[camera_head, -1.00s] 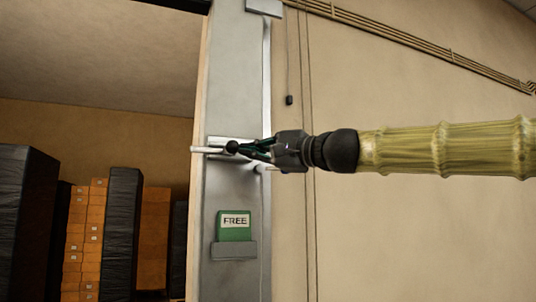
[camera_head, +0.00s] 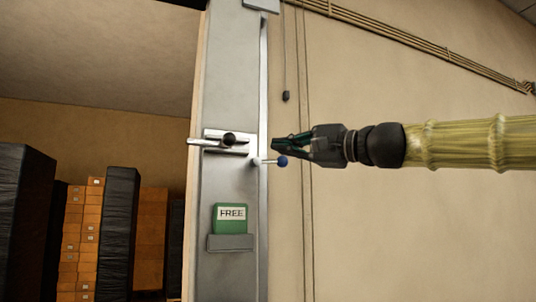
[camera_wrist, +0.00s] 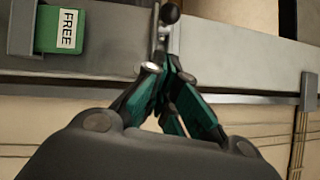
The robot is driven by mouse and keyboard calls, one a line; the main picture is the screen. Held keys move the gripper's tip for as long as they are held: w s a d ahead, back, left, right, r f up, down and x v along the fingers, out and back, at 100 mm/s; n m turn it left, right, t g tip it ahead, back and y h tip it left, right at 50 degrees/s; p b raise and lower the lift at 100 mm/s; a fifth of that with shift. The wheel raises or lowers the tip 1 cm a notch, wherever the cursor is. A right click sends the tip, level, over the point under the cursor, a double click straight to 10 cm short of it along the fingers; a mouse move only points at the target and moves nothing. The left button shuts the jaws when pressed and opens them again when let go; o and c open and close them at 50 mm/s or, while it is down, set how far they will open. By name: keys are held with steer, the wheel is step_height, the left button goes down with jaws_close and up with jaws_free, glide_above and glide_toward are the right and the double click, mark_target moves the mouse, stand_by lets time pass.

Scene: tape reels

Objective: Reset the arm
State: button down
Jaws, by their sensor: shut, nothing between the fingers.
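My gripper (camera_head: 275,147) is shut and empty in the head view, just right of the grey metal door (camera_head: 235,90). The door's lever handle (camera_head: 207,142) points left and has a dark round knob. A smaller lever with a blue ball end (camera_head: 282,161) sticks out at the door's right edge, just below my fingertips. In the wrist view my gripper (camera_wrist: 167,62) has its green fingers together, with the dark knob (camera_wrist: 169,13) ahead of them. I cannot tell whether the fingertips touch any metal part there.
A green FREE card (camera_head: 231,220) sits in a holder on the door. The doorway at left shows stacked orange boxes (camera_head: 90,235) and dark wrapped stacks (camera_head: 119,230). A cord with a dark end (camera_head: 286,96) hangs on the wall. The wall (camera_head: 420,240) below my arm is clear.

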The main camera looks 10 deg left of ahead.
steer(key=b+v, duration=0.1)
steer(key=v, duration=0.3)
steer(key=shift+s+d+f, duration=0.15)
steer(key=shift+d, duration=0.15)
